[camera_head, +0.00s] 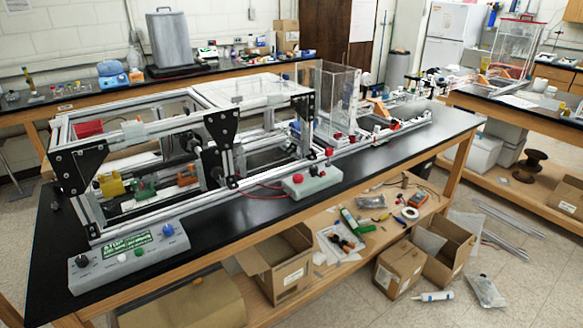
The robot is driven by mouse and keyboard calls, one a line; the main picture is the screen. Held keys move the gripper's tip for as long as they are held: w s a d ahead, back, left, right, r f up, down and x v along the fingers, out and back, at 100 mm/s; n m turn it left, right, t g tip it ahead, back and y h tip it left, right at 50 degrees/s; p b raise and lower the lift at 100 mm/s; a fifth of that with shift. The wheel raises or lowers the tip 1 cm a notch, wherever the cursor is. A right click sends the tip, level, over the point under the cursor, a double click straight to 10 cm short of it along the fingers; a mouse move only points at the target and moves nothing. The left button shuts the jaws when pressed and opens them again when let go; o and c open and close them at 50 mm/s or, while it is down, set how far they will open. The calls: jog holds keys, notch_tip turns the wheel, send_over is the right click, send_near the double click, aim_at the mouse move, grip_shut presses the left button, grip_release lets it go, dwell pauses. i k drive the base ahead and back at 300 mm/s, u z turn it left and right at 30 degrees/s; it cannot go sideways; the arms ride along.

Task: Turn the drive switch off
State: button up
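The drive switch cannot be told for certain, as the labels are too small to read. A grey control box (130,258) sits on the near left corner of the black bench. A second grey box (312,183) with a red button (298,178) sits at the front edge, right of the extrusion frame (150,210). My gripper is not in view.
The black bench top (215,235) is clear between the two boxes along the front edge. The metal frame stands close behind them. A lower shelf holds open cardboard boxes (280,270) and tools. More boxes (400,268) and metal bars (510,220) lie on the floor at right.

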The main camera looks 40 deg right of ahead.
aim_at(313, 169)
jog(key=u, duration=0.45)
jog(key=k, duration=1.25)
jog(key=z, duration=1.4)
jog(key=i, duration=0.95)
jog(key=u, duration=0.2)
